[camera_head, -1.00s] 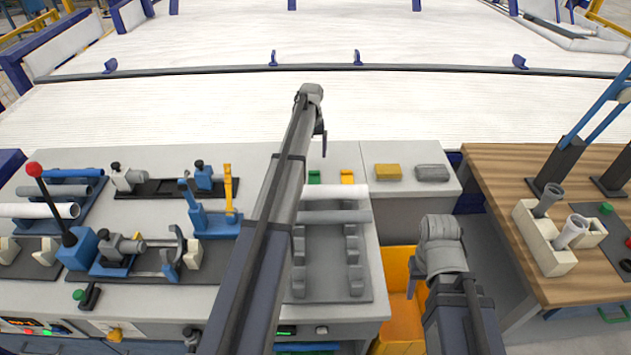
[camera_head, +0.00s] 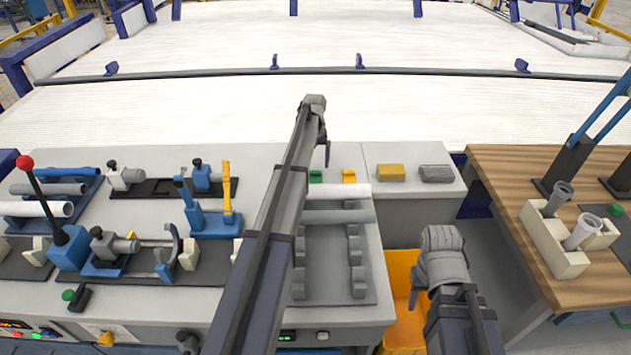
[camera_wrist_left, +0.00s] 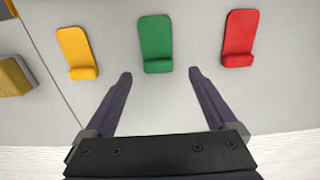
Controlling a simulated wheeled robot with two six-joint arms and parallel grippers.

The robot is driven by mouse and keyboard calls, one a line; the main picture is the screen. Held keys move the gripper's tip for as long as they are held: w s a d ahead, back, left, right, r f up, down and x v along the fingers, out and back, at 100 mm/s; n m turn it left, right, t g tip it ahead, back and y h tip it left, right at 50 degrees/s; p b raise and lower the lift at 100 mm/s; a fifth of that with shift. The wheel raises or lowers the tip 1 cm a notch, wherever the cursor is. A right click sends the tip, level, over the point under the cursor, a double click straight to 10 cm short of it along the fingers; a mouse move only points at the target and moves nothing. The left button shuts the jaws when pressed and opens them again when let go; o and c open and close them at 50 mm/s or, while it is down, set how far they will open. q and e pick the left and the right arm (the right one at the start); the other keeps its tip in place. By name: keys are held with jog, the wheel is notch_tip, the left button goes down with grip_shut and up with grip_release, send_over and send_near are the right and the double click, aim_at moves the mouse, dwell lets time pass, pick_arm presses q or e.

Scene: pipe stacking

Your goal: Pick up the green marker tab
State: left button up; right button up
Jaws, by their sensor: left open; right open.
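The green marker tab (camera_head: 315,177) lies on the grey worktop between a yellow tab (camera_head: 349,176) and a red tab (camera_wrist_left: 238,38). In the left wrist view the green tab (camera_wrist_left: 155,40) lies just ahead of my open left gripper (camera_wrist_left: 160,73), centred between its fingertips and not held. The red tab is hidden behind my left arm in the head view. In the head view my left gripper (camera_head: 326,154) hangs just beyond the green tab. My right gripper (camera_head: 413,297) is open and empty, low over the yellow bin, with its fingers mostly hidden.
A pipe rack (camera_head: 334,270) with a white and a grey pipe stands in front of the tabs. A yellow block (camera_head: 390,172) and a grey block (camera_head: 435,174) lie to the right. A yellow bin (camera_head: 402,335) sits below. Blue clamps and pipes fill the left worktop.

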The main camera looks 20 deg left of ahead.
aim_at(315, 172)
pick_arm(q)
notch_tip(315, 172, down, 4)
jog(key=b, duration=0.2)
jog(key=shift+d+r+b, duration=0.15)
jog(key=shift+r+b, duration=0.05)
jog(key=shift+b, duration=0.15)
jog(key=shift+r, duration=0.1)
jog(key=c, duration=1.4)
notch_tip(315, 172, up, 10)
jog(key=p, duration=1)
